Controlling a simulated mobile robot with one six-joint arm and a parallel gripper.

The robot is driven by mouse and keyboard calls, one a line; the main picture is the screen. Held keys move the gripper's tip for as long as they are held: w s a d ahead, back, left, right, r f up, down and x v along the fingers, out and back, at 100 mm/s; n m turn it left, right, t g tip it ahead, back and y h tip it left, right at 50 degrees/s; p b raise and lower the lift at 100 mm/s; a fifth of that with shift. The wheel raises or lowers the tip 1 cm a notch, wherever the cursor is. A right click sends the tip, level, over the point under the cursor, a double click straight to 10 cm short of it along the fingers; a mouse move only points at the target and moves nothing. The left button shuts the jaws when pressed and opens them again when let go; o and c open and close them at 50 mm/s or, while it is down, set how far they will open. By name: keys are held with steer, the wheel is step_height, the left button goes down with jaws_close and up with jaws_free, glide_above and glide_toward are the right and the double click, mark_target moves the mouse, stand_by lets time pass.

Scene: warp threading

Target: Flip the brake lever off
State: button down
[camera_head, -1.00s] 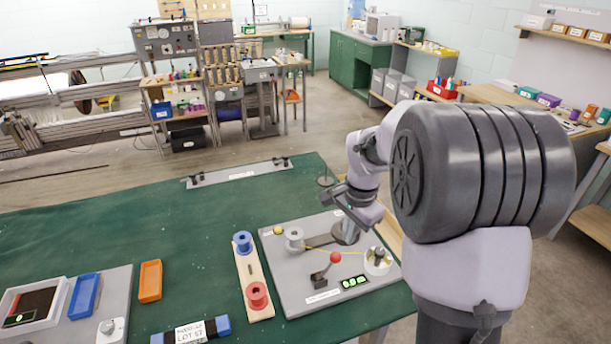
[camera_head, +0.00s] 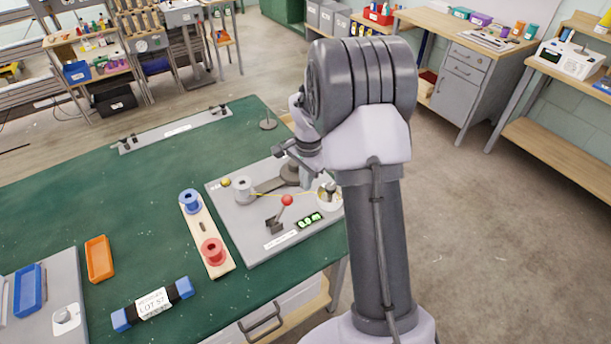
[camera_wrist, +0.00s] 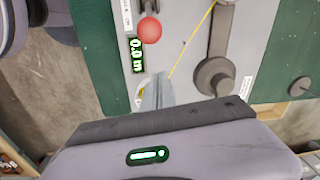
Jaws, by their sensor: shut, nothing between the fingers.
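The brake lever (camera_head: 279,215) has a red ball knob on a thin dark stalk and a dark base, and leans up to the right. It stands on the front part of a grey plate (camera_head: 235,220) on the green table. The wrist view shows its red knob (camera_wrist: 149,29) from above, near the top. My gripper (camera_head: 282,152) is above the back right of the plate, apart from the lever. In the wrist view its narrow fingers (camera_wrist: 157,88) are together and empty, below the knob in the picture.
A green-lit display (camera_head: 309,220) sits beside the lever. A yellow thread runs from a grey spool (camera_head: 242,188) to a round white part (camera_head: 329,196). A wooden strip with a blue spool (camera_head: 190,200) and a red spool (camera_head: 212,251) lies to the left.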

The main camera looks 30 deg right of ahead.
mark_target(281, 212)
step_height(281, 212, down, 2)
steer(key=shift+f+b, duration=0.25)
steer(key=shift+b, duration=0.05)
steer(key=shift+a, duration=0.4)
steer(key=shift+s+a+r+b, duration=0.25)
steer(key=shift+a+r, duration=0.1)
steer(key=shift+a, duration=0.4)
steer(key=shift+s+a+r+b, duration=0.1)
steer(key=shift+a+r+b, duration=0.15)
steer(key=shift+a, duration=0.45)
steer(key=shift+w+a+r, duration=0.1)
